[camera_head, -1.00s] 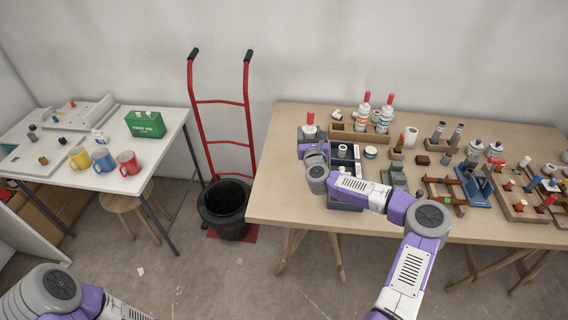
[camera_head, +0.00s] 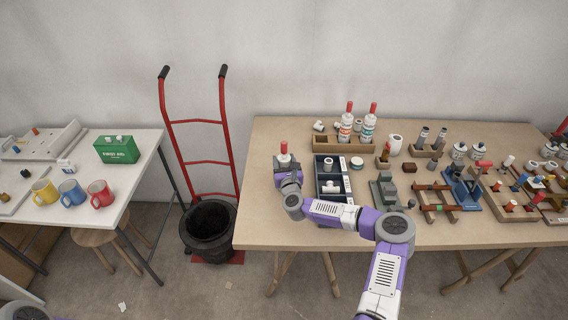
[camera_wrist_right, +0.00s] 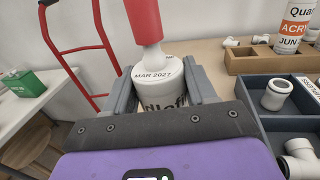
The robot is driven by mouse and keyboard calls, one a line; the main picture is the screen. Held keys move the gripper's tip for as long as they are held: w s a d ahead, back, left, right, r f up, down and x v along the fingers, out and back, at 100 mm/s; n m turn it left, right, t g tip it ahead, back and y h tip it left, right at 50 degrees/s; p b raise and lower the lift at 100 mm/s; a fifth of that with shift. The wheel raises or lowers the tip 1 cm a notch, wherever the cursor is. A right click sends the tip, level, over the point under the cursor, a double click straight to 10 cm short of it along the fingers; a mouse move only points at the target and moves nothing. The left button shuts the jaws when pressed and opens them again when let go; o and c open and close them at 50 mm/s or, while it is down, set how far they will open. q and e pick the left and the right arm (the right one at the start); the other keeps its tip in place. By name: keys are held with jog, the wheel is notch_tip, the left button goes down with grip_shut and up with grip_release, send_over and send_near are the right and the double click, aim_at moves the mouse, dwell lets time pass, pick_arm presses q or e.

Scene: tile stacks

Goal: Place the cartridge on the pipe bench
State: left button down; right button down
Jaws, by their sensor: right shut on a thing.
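The cartridge (camera_head: 284,160) is white with a red nozzle on top and stands upright near the left end of the wooden pipe bench (camera_head: 262,215). My right gripper (camera_head: 287,174) is shut around its body. In the right wrist view the cartridge (camera_wrist_right: 155,80) sits upright between the two grey fingers, with printed text on its white top and side. Its base is hidden by the gripper, so I cannot tell whether it touches the bench. My left gripper is out of view.
A dark divided tray (camera_head: 324,163) with white fittings lies just right of the gripper. A wooden box (camera_head: 327,146) with two similar bottles is behind. Several fittings and racks fill the right. A red hand truck (camera_head: 203,162) and black bucket (camera_head: 209,230) stand left. The bench's front-left corner is clear.

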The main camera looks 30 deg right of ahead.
jog(key=shift+f, duration=0.1)
jog(key=shift+c, duration=1.8)
grip_release()
jog(key=shift+r, duration=0.2)
jog(key=v, duration=1.2)
jog(key=shift+p, duration=0.45)
jog(key=shift+f, duration=0.15)
